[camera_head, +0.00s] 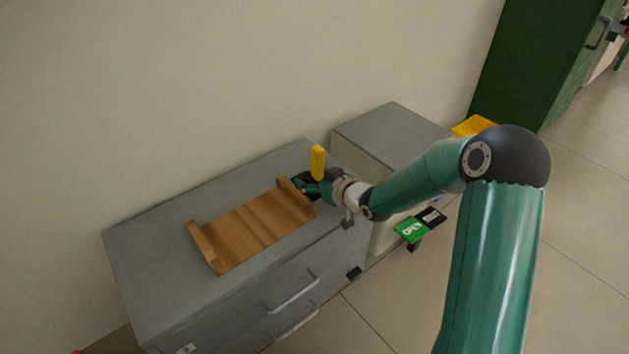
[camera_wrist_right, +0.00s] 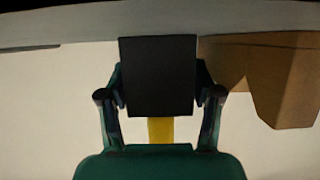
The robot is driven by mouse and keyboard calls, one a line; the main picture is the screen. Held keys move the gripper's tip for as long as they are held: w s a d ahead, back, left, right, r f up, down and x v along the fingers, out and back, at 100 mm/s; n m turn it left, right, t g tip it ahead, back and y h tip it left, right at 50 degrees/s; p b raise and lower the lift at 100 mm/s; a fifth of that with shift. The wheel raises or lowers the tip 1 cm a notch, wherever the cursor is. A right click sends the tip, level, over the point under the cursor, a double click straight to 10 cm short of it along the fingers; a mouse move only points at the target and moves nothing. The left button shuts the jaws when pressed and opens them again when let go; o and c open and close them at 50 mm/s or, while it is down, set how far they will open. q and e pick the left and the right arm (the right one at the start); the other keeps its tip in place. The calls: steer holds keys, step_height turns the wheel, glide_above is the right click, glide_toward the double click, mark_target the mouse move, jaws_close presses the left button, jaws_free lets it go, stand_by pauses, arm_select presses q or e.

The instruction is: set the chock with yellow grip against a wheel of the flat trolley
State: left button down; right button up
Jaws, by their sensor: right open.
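The chock's yellow grip (camera_head: 317,162) stands upright at my right gripper (camera_head: 308,187), over the back right part of a grey drawer cabinet. In the right wrist view, a dark block (camera_wrist_right: 158,75), apparently the chock's body, fills the space between the fingers, with the yellow grip (camera_wrist_right: 160,130) below it. The fingers of my right gripper (camera_wrist_right: 159,98) are open on either side of the block; I cannot tell whether they touch it. In the head view the gripper hides most of the dark body. I do not see the flat trolley or my left gripper.
A wooden rack (camera_head: 250,230) with raised ends lies on the grey cabinet (camera_head: 150,265), close to the gripper. A second grey-topped cabinet (camera_head: 390,130) stands to the right. A green OPEN sign (camera_head: 411,229) is beside it. A dark green cabinet (camera_head: 535,60) stands farther back. Floor at right is clear.

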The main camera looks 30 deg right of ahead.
steer(key=shift+c, duration=0.3)
steer(key=c, duration=1.1)
steer(key=shift+r, duration=0.15)
step_height(320, 180, up, 20)
steer(key=p, duration=1)
steer(key=s+a+f+n+y, duration=0.15)
steer(key=a+f, duration=0.25)
steer(key=a, duration=0.5)
steer(key=s+a+f+n+y, duration=0.1)
steer(key=s+a+f, duration=0.25)
steer(key=a, duration=0.45)
steer(key=shift+s+d+r+m+h+p, duration=0.15)
steer(key=shift+r+m+h+p, duration=0.45)
steer(key=shift+r+p, duration=4.2)
steer(key=shift+s+r+m+h+p, duration=0.2)
steer(key=shift+r+m+h+p, duration=0.4)
steer(key=shift+r+p, duration=4.15)
steer(key=shift+s+d+r+m+h+p, duration=0.15)
steer(key=shift+r+m+h+p, duration=0.45)
steer(key=shift+r+p, duration=4.2)
